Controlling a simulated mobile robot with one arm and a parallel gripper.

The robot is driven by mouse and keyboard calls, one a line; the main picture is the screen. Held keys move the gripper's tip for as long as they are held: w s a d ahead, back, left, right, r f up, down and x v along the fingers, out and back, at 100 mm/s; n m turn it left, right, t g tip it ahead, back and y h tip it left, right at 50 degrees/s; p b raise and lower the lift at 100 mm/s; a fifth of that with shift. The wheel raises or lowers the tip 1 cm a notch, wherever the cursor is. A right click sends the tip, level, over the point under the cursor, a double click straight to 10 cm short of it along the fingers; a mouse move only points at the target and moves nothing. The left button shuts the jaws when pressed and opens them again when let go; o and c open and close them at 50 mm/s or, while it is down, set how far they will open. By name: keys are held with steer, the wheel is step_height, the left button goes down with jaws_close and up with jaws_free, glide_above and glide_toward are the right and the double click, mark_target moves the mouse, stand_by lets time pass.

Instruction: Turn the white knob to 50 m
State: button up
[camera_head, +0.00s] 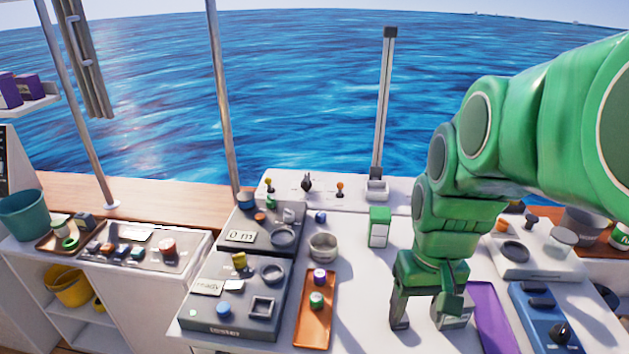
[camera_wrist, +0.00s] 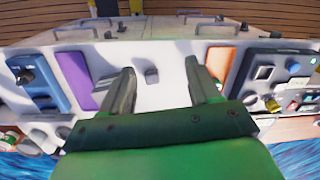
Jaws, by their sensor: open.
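The grey panel with a "0 m" display (camera_head: 241,237) is left of centre in the head view. It carries a round dark ring (camera_head: 283,238), a small orange piece and a teal-grey lever-like part. I cannot pick out a white knob on it for certain. My gripper (camera_head: 424,312) is open, pointing down over the white counter, well to the right of this panel. In the wrist view, my gripper (camera_wrist: 160,82) has its fingers apart, with a small grey block (camera_wrist: 152,75) on the counter between them in the picture. I cannot see anything held.
A "ready" panel (camera_head: 208,312) stands in front of the display panel. An orange tray (camera_head: 312,335), a metal cup (camera_head: 323,246) and a green-and-white box (camera_head: 379,228) lie between it and my gripper. A purple mat (camera_head: 490,310) and a blue box (camera_head: 540,320) are at right.

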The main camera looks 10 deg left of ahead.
steer(key=w+a+n+t, duration=0.1)
steer(key=w+a, duration=0.2)
steer(key=w, duration=0.4)
steer(key=w+a+n, duration=0.1)
steer(key=w+a, duration=0.2)
steer(key=w, duration=0.5)
steer(key=n+t+y, duration=0.3)
steer(key=n, duration=0.2)
glide_toward(290, 211)
steer(key=f, duration=0.2)
steer(key=shift+w+a+x, duration=0.1)
steer(key=shift+a+x, duration=0.05)
steer(key=shift+x, duration=1.85)
steer(key=shift+w+a+x, duration=0.15)
steer(key=shift+a+x, duration=0.05)
steer(key=shift+x, duration=1.8)
steer(key=shift+r, duration=0.2)
steer(key=c, duration=1)
